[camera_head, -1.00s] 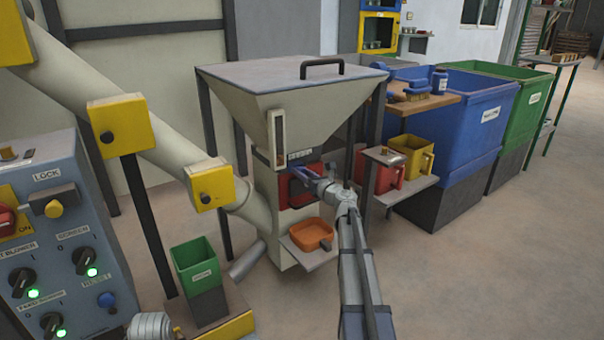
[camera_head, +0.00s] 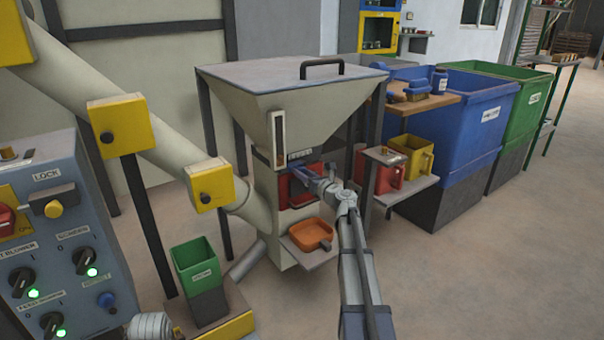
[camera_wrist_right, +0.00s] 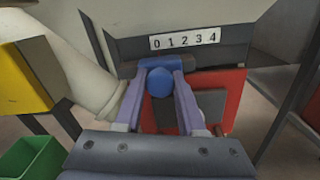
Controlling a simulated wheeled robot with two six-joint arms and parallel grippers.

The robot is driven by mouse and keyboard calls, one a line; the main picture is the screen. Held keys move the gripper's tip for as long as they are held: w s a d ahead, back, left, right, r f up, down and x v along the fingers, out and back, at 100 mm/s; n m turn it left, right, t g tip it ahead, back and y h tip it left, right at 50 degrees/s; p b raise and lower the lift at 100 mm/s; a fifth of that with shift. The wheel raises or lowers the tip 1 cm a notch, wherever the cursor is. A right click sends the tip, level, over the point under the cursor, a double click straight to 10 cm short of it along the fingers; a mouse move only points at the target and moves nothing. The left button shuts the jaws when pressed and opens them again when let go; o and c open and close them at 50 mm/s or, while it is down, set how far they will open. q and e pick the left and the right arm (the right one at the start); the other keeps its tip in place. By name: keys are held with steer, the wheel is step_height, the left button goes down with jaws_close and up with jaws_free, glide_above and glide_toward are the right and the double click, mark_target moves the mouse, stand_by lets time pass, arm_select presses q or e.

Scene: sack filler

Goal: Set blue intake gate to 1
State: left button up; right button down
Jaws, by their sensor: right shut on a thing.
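The blue gate handle (camera_wrist_right: 160,82) has a round knob and sits just below the white number strip (camera_wrist_right: 185,38), which reads 0 to 4. In the right wrist view the knob is below the low-number end of the strip, near 0 and 1. The exact setting is hard to read at this angle. My right gripper (camera_wrist_right: 160,92) has its fingers on both sides of the knob and is shut on it. In the head view my right gripper (camera_head: 318,184) is at the red front panel (camera_head: 298,197) of the hopper (camera_head: 290,95). My left gripper is not in view.
An orange scoop (camera_head: 311,234) lies on a small shelf below the panel. A yellow box (camera_head: 209,186) is on the left. A control panel (camera_head: 55,250) stands at far left. The floor at right is clear.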

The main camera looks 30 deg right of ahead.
steer(key=shift+w+d, duration=0.1)
steer(key=shift+d, duration=0.95)
steer(key=c, duration=0.5)
jaws_free()
steer(key=s, duration=0.7)
steer(key=shift+s+d, duration=0.25)
steer(key=shift+s, duration=0.15)
